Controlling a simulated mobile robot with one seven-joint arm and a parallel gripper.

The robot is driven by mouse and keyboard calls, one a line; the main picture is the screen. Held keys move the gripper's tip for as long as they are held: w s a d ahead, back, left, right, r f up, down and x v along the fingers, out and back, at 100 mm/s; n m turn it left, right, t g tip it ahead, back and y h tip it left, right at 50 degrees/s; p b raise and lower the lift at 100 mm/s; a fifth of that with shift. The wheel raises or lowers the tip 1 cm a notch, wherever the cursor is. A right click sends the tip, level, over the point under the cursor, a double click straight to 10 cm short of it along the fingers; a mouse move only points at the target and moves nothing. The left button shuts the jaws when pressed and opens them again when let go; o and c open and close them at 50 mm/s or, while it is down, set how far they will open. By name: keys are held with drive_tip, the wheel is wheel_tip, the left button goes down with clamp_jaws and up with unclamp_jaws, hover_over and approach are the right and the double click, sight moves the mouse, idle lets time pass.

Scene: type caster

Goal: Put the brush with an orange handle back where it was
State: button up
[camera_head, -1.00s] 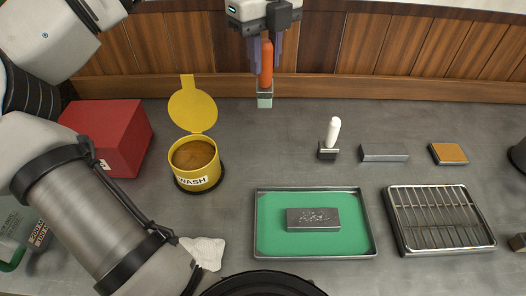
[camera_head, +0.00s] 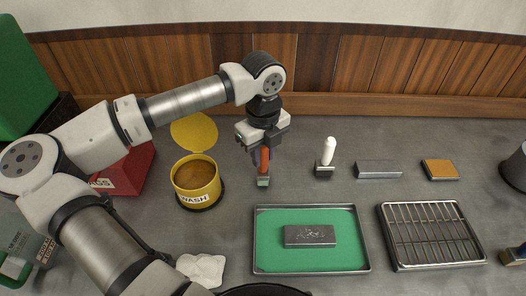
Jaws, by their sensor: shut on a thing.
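The brush with an orange handle (camera_head: 265,159) is upright in my gripper (camera_head: 264,150), which is shut on its handle. The brush's pale green-grey lower end (camera_head: 263,182) points down, at or just above the grey bench, between the yellow wash pot and a white-handled brush (camera_head: 328,151). I cannot tell whether it touches the bench. The white-handled brush stands upright to the right of my gripper.
The yellow wash pot (camera_head: 197,195) has its lid open, close on the left. A green-floored tray (camera_head: 267,261) holding a metal block (camera_head: 310,236) lies in front. A wire rack (camera_head: 431,236), a grey block (camera_head: 379,169) and an orange-topped block (camera_head: 440,169) are to the right. A red box (camera_head: 133,172) is behind my arm.

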drive_tip(key=shift+f, duration=0.3)
drive_tip(key=shift+f+b, duration=0.25)
drive_tip(key=shift+b, duration=0.1)
drive_tip(key=o, duration=1)
drive_tip(key=shift+r, duration=0.1)
drive_tip(key=shift+r, duration=0.1)
drive_tip(key=shift+r+p, duration=0.2)
drive_tip(key=shift+p, duration=0.2)
wheel_tip(320, 180, up, 12)
drive_tip(key=shift+f+b, duration=0.15)
drive_tip(key=shift+b, duration=1.05)
